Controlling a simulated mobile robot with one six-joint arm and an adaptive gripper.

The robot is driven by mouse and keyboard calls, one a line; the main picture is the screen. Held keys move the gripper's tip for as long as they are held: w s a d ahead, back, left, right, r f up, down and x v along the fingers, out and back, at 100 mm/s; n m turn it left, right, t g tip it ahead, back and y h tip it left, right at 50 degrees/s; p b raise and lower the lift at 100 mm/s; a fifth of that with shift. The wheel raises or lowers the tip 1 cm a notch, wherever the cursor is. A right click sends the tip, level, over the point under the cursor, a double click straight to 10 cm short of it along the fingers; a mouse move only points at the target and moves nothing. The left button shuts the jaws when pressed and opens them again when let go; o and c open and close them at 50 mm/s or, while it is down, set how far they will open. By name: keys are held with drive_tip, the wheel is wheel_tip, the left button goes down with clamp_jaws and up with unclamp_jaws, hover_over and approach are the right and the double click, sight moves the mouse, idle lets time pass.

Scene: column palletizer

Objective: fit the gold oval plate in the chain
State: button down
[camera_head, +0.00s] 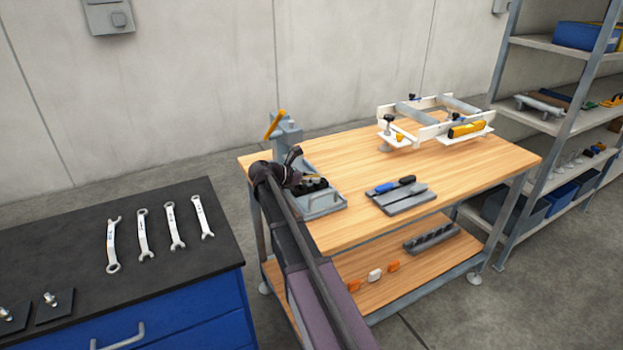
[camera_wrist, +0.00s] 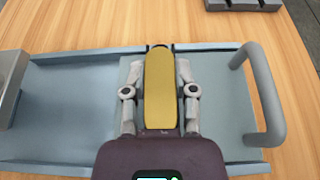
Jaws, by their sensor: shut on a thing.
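In the wrist view, the gold oval plate (camera_wrist: 160,88) lies lengthwise between the fingers of my gripper (camera_wrist: 158,72), which is shut on it. The plate is over the grey tray-like fixture (camera_wrist: 80,100); whether it touches the fixture cannot be told. Small dark parts (camera_wrist: 158,46) show at the plate's far end; I cannot tell whether they belong to the chain. In the head view, the same fixture (camera_head: 325,207) is at the table's left end, with my arm reaching over it and hiding part of it. The chain cannot be clearly made out.
A grey post with a yellow lever (camera_head: 275,125) stands at the fixture's back. The fixture's handle (camera_wrist: 268,95) rises at right in the wrist view. A grey holder (camera_head: 402,200) with tools and a white roller frame (camera_head: 435,125) share the wooden table (camera_head: 350,155).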

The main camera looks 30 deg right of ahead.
drive_tip(key=shift+f+b, duration=0.4)
drive_tip(key=shift+f, duration=0.05)
idle(0.6)
drive_tip(key=shift+c, duration=1.7)
unclamp_jaws()
drive_tip(key=shift+r, duration=0.2)
